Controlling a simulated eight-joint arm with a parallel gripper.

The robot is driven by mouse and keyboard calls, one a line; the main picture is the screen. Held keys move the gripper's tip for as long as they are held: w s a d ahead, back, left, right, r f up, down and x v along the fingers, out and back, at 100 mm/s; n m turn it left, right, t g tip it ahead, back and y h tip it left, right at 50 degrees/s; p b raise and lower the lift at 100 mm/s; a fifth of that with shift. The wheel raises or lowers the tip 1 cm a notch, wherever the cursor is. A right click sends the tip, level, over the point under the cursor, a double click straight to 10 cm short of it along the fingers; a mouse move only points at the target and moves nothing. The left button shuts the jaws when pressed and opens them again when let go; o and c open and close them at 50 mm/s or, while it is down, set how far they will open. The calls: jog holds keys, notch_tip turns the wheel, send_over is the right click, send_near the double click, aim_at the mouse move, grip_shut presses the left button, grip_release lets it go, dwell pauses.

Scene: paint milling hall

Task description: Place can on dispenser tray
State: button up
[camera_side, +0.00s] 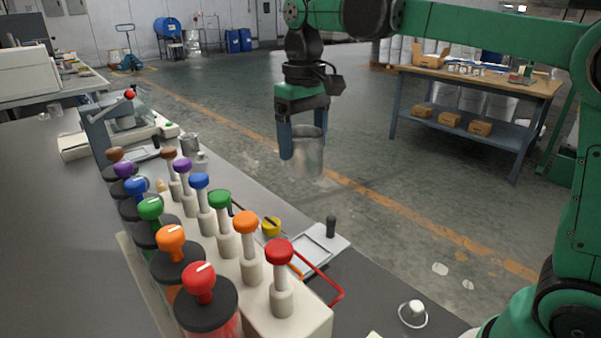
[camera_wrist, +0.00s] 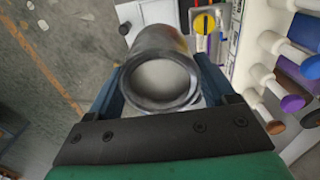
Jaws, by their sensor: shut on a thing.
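My gripper (camera_side: 304,143) has blue fingers shut on an open-topped grey metal can (camera_side: 308,157). It holds the can upright in the air, right of and above the bench, with floor behind it in the side view. The wrist view looks into the can (camera_wrist: 160,80), which sits between both fingers; its inside looks empty. The paint dispenser has rows of coloured knobs (camera_side: 246,225). A pale flat tray (camera_side: 318,246) with a square recess and a black knob lies beside it, clear of the can. In the wrist view the can partly hides the tray (camera_wrist: 150,12).
A yellow round knob (camera_side: 271,226) and a red bent bar (camera_side: 325,275) stand by the tray. A second metal can (camera_side: 190,145) stands farther back on the bench. A small white item (camera_side: 414,312) lies at the front right. Open floor lies right of the bench.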

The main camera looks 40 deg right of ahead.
notch_tip(320, 180, down, 18)
dwell(0.5)
jog(key=shift+f, duration=0.15)
jog(key=o, duration=1.1)
jog(key=shift+o, duration=0.2)
